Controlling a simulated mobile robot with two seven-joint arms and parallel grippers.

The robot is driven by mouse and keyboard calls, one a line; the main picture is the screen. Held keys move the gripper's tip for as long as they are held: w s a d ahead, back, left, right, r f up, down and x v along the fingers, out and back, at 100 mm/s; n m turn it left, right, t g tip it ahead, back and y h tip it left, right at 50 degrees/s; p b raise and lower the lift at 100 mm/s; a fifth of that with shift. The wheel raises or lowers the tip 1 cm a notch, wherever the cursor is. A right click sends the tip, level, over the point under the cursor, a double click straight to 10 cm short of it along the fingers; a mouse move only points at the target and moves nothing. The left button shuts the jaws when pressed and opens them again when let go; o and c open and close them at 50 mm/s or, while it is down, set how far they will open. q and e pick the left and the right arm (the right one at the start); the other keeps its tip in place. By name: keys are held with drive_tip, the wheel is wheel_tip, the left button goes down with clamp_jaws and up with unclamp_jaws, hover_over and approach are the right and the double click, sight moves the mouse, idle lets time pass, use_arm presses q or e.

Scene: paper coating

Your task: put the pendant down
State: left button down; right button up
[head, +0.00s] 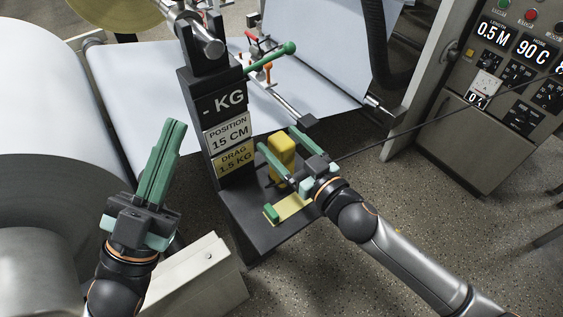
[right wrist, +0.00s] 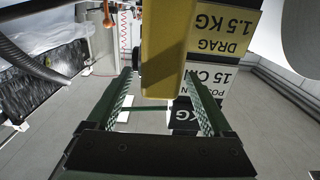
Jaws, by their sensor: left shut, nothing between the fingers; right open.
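The yellow pendant (head: 283,150) stands upright on the dark shelf (head: 262,233), beside the black post. In the right wrist view the yellow pendant (right wrist: 165,45) fills the top centre. My right gripper (head: 277,139) is open, with one finger to each side of the pendant; its fingers also show apart in the right wrist view (right wrist: 159,75). I cannot tell whether a finger touches it. My left gripper (head: 177,124) is shut and empty, pointing up, left of the post and away from the pendant. The pendant's lower part is partly hidden by my right gripper.
The black post (head: 205,105) carries signs reading KG, position 15 CM and drag 1.5 KG. A yellow pad (head: 290,210) lies at the shelf's front. White paper rolls (head: 40,120) stand left. A control cabinet (head: 490,110) stands right, with a thin dark cable (head: 420,124) running toward the shelf.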

drive_tip(key=shift+w+a, duration=0.25)
drive_tip(key=shift+w, duration=0.05)
clamp_jaws()
idle(0.6)
